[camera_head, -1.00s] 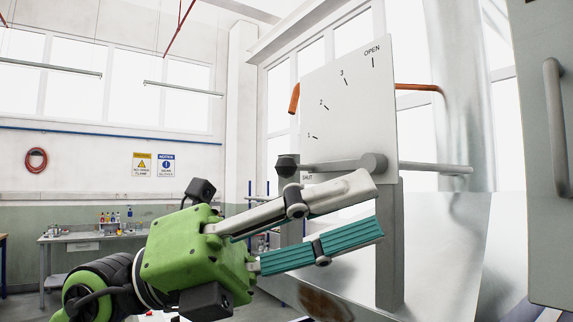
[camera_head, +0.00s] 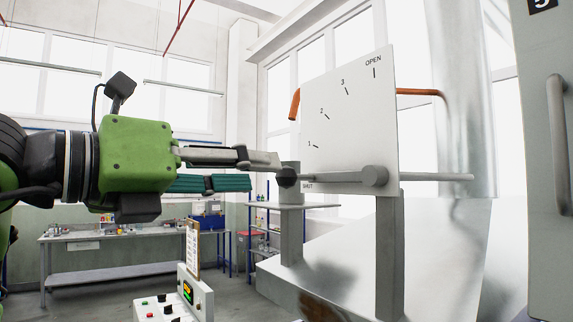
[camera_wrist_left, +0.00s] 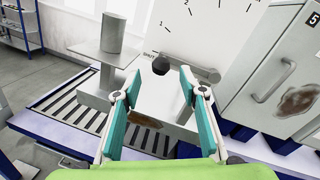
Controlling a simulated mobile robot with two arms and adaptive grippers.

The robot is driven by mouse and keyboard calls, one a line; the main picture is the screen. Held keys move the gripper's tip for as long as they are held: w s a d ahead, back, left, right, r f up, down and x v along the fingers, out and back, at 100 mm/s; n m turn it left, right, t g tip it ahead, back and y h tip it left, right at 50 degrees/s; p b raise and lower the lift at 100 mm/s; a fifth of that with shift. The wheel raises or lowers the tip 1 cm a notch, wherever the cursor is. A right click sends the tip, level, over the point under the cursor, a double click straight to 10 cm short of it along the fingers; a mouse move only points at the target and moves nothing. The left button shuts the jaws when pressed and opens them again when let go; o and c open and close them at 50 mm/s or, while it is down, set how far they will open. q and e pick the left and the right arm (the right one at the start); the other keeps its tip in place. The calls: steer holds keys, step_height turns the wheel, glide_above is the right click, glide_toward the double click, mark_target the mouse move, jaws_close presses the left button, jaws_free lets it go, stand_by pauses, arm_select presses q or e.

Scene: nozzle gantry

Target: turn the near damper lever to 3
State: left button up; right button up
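The damper lever (camera_head: 335,176) is a grey bar in front of a white dial plate (camera_head: 350,125). It lies about level, from its round hub (camera_head: 375,175) at the right to a dark knob (camera_head: 288,177) at the left, by the SHUT mark. The dial shows 1, 2, 3 and OPEN. My left gripper (camera_head: 264,172) is open and empty, its fingers pointing right at the knob. In the left wrist view the knob (camera_wrist_left: 187,69) appears just beyond the fingertips, nearer the right finger; contact cannot be told. My right gripper is not in view.
A grey cabinet door (camera_head: 545,150) with a vertical handle stands at the right. A grey post (camera_head: 390,250) stands under the hub. A control box (camera_head: 196,295) with a clipboard is below my left arm. A workbench (camera_head: 110,238) stands behind.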

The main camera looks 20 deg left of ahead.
mark_target(281, 173)
arm_select(q)
steer(key=p+x, duration=0.2)
steer(key=x, duration=0.4)
steer(key=shift+d+r, duration=0.1)
steer(key=shift+w+d, duration=0.25)
steer(key=shift+w, duration=0.35)
jaws_close()
